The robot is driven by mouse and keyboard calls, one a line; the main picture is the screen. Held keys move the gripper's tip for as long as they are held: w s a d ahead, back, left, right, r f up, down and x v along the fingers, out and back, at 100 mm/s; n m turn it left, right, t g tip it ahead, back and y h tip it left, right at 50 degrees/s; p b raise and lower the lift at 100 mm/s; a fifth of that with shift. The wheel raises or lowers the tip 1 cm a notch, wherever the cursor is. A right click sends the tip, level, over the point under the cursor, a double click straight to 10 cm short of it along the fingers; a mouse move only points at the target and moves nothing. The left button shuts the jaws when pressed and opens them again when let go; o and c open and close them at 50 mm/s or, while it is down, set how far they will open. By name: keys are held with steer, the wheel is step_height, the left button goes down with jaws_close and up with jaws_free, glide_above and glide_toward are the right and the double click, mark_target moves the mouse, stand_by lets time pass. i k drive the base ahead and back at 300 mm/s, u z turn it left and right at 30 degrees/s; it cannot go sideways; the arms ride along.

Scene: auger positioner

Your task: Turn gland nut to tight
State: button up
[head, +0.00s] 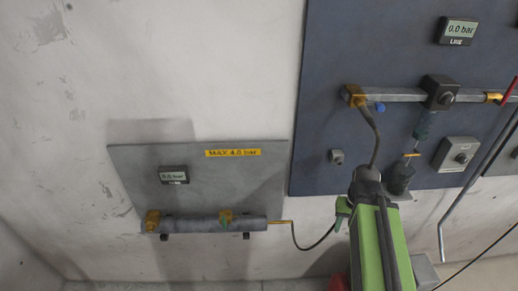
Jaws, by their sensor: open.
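No part is labelled as the gland nut, so I cannot tell for sure which one it is. In the head view, a brass-coloured fitting (353,95) sits at the left end of the horizontal pipe (400,96) on the dark blue panel. A thin yellow piece (412,155) shows on the vertical dark fitting below the pipe's black block (440,93). My green and black arm rises from the bottom edge. A green jaw of my gripper (342,212) shows at its left side, below the fittings and apart from them; the other jaw is hidden. No held object shows.
A display marked LINE (460,30) reads 0.0 bar. A grey lower panel (130,165) carries a "MAX 4.0 bar" label (233,153), another display (174,175) and a grey cylinder (190,225). A bent grey bar (462,185) crosses the right side. Bare wall lies left.

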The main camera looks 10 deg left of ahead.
mark_target(150, 228)
steer(key=u, duration=1.3)
